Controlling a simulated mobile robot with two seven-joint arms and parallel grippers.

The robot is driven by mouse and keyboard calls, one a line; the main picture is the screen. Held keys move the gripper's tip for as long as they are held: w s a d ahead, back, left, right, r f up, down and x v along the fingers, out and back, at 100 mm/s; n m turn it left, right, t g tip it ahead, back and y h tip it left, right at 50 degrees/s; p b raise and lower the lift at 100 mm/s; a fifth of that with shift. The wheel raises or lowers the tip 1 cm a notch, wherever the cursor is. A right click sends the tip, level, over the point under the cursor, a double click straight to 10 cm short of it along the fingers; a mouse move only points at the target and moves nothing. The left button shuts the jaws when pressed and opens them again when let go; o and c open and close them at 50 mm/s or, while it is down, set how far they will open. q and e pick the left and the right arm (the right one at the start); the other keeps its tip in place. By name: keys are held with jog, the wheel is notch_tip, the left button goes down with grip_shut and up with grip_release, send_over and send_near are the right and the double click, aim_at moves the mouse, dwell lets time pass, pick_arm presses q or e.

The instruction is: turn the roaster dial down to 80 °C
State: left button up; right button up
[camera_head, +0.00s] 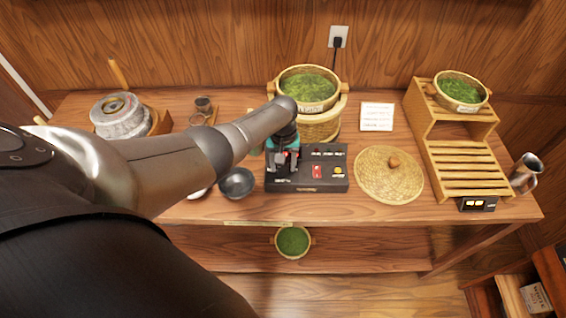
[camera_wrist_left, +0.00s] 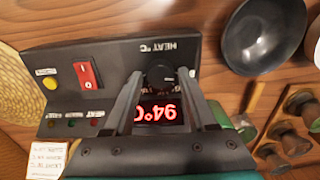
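The roaster control box (camera_head: 322,184) is black and sits on the table in front of the roaster basket (camera_head: 318,128). In the left wrist view the box appears upside down, with a dark round dial (camera_wrist_left: 160,76) under the label HEAT °C. Its red display (camera_wrist_left: 156,114) reads 94 °C, upside down. My left gripper (camera_wrist_left: 161,72) points down over the dial end of the box, one finger on each side of the dial. The fingers are apart; contact with the dial cannot be made out. In the head view my gripper (camera_head: 283,160) hides the dial. My right gripper is out of view.
A red switch (camera_wrist_left: 88,76) and a yellow button (camera_wrist_left: 50,83) are on the same box. A dark bowl (camera_head: 237,183) stands left of it, close to my left arm. A woven lid (camera_head: 389,174) lies to the right, near a wooden rack (camera_head: 427,138).

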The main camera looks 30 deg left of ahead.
aim_at(283, 168)
pick_arm(q)
notch_tip(283, 168, up, 6)
jog(key=p, duration=0.3)
jog(key=shift+f, duration=0.2)
notch_tip(283, 168, up, 10)
jog(key=p, duration=0.1)
jog(key=shift+f, duration=0.15)
